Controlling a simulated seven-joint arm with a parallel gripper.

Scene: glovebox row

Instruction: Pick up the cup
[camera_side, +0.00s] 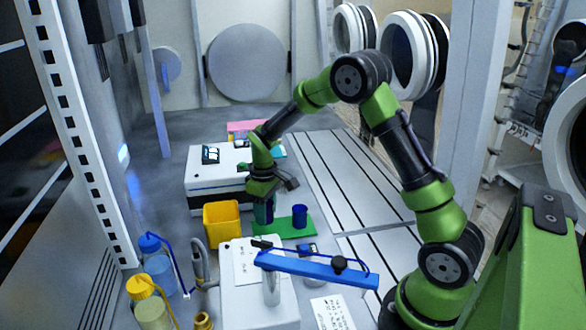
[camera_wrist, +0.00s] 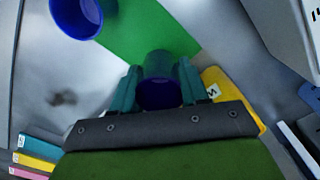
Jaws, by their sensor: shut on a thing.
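My gripper (camera_wrist: 159,76) is shut on a teal cup (camera_wrist: 160,66) with a dark blue inside, one teal finger on each side of it. In the side view my gripper (camera_side: 264,212) points down at the left end of the green mat (camera_side: 282,230). There the fingers and the held cup are hard to tell apart, and I cannot tell whether the cup touches the mat. A second cup, blue (camera_side: 299,216), stands on the mat to the right, apart from my gripper. This blue cup (camera_wrist: 76,14) also shows at the top left of the wrist view.
A yellow bin (camera_side: 222,222) stands close left of my gripper. A white machine (camera_side: 217,178) is behind it. A white box with a blue arm (camera_side: 318,269) stands in front. Bottles (camera_side: 158,268) are at the front left. The slotted plate (camera_side: 352,185) at right is clear.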

